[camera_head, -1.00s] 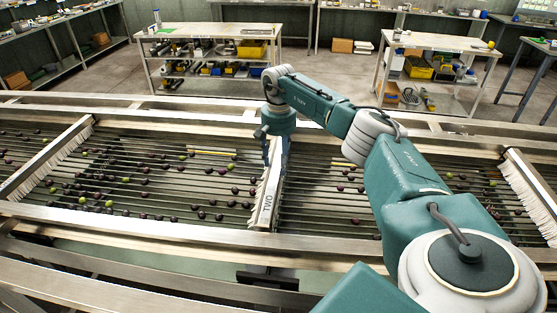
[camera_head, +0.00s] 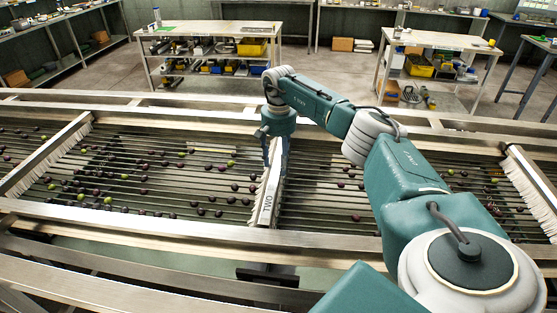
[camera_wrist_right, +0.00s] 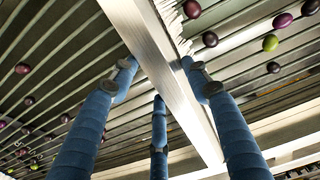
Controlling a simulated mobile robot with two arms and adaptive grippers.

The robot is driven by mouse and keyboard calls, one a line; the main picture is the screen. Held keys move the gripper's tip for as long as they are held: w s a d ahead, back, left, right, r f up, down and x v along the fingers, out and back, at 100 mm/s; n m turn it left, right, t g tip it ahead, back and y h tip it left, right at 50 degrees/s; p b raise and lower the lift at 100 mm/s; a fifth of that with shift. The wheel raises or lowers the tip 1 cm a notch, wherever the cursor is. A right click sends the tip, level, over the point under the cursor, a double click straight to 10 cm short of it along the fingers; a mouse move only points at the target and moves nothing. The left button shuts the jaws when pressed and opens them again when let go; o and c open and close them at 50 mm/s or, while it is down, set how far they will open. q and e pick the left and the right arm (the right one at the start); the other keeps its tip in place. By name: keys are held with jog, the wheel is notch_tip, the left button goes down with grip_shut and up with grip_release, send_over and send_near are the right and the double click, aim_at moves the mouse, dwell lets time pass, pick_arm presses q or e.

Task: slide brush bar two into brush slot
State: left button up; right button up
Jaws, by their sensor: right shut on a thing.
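Brush bar two (camera_head: 267,205) is a pale metal bar with white bristles and a "TWO" label on its near end. It lies across the roller bed, its near end at the front rail. My right gripper (camera_head: 273,152) comes down from above and is shut on the bar toward its far part. In the right wrist view, the blue fingers (camera_wrist_right: 158,78) straddle the bar (camera_wrist_right: 165,70), with fingertips on both sides. The bristles show along one side. I cannot make out the brush slot; the bar and gripper cover that area. My left gripper is not in view.
Olives (camera_head: 123,177) lie scattered on the rollers, mostly left of the bar. Other brush bars stand at left (camera_head: 48,152) and right (camera_head: 528,180). The front rail (camera_head: 150,222) and back rail (camera_head: 190,113) bound the bed. Workbenches stand behind.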

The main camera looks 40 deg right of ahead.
aim_at(278, 163)
jog(key=shift+f+b, duration=0.3)
jog(key=shift+f, duration=0.15)
jog(key=o, duration=1.7)
jog(key=shift+c, duration=0.2)
notch_tip(278, 163, up, 12)
